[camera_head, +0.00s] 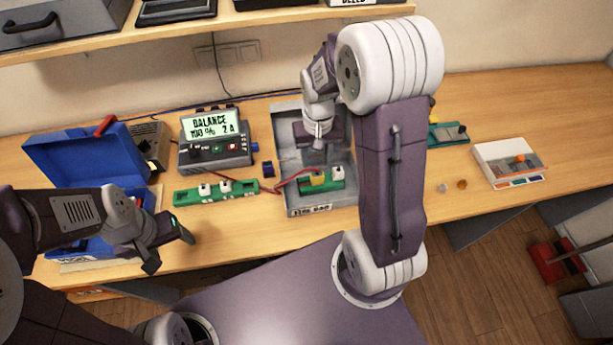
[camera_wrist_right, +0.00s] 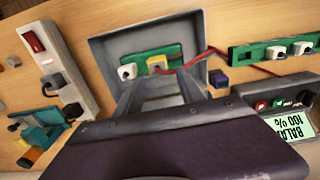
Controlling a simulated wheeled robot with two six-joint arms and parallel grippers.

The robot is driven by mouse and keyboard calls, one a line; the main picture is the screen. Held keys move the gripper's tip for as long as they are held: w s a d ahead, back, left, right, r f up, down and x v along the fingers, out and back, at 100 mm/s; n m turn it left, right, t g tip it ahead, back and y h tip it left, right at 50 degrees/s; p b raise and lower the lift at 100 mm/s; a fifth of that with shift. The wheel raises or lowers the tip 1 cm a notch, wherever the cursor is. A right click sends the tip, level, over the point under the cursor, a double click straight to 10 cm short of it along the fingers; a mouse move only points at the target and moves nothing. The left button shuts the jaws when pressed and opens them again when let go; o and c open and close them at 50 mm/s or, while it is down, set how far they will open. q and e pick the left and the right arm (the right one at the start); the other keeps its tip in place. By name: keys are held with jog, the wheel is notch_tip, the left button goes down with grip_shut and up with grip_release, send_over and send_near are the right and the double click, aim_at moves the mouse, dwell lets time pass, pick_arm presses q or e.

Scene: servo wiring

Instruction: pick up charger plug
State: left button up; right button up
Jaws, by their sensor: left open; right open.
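No part is clearly marked as the charger plug. A yellow connector (camera_head: 319,179) with red wire sits on a green strip (camera_head: 336,185) inside the grey tray (camera_head: 309,211); the wrist view shows this connector (camera_wrist_right: 157,63) beside a white plug (camera_wrist_right: 127,72). A small dark purple plug (camera_head: 268,169) lies left of the tray, also in the wrist view (camera_wrist_right: 219,79). My right gripper (camera_wrist_right: 156,76) is open and empty above the tray, fingers pointing toward the green strip. My left gripper (camera_head: 170,252) is open and empty near the table's front left edge.
The charger (camera_head: 215,142) reads "BALANCE" behind a green strip with white plugs (camera_head: 216,192). A blue toolbox (camera_head: 87,155) stands left. A white power strip (camera_wrist_right: 58,68) with a red switch is left in the wrist view.

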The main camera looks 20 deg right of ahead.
aim_at(317, 173)
jog(key=f, duration=0.4)
jog(key=f+p, duration=0.1)
jog(key=f, duration=0.4)
jog(key=shift+s+d, duration=0.1)
jog(key=shift+d, duration=0.1)
grip_shut()
